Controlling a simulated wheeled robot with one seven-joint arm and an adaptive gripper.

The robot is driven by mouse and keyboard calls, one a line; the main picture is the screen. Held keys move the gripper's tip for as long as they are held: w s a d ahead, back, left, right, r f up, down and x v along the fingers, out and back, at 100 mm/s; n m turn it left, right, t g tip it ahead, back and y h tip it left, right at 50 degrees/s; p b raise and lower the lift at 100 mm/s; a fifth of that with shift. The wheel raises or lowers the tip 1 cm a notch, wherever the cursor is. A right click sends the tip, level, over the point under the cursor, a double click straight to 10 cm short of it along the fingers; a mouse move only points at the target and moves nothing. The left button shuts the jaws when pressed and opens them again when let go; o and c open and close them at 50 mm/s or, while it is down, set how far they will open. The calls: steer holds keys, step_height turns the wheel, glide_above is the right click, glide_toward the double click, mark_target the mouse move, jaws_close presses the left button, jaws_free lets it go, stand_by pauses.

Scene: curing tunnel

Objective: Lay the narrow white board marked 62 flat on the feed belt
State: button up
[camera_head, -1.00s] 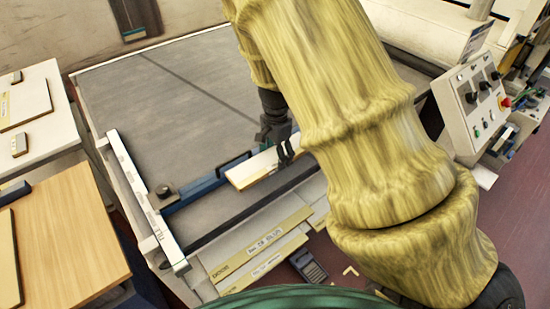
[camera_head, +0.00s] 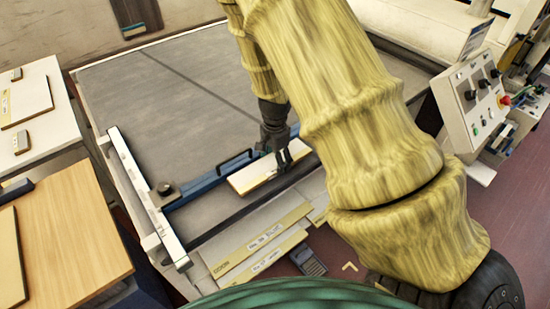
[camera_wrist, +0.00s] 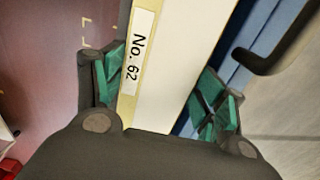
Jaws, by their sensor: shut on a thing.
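The narrow white board (camera_head: 248,180) with a yellowish edge is at the near side of the feed belt (camera_head: 165,100), alongside a blue bar (camera_head: 205,188). In the wrist view the board (camera_wrist: 185,65) carries a label reading "No. 62" (camera_wrist: 136,62). My gripper (camera_head: 283,158) is shut across the board's width, with a green pad on each side in the wrist view (camera_wrist: 163,92). The board looks roughly level and close to the belt. I cannot tell whether its underside touches the belt.
A white stop rail (camera_head: 145,195) with a dark knob crosses the belt's left side. More labelled boards (camera_head: 262,240) lie on a lower surface at the near side. A control box (camera_head: 478,98) stands at right, and tables (camera_head: 65,235) stand at left. The belt's far part is clear.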

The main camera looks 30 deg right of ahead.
mark_target(275, 162)
steer(key=shift+f, duration=0.2)
steer(key=o, duration=1.2)
steer(key=shift+r, duration=0.1)
steer(key=shift+r, duration=0.7)
step_height(275, 162, up, 12)
steer(key=shift+f+b, duration=0.2)
steer(key=shift+b, duration=0.85)
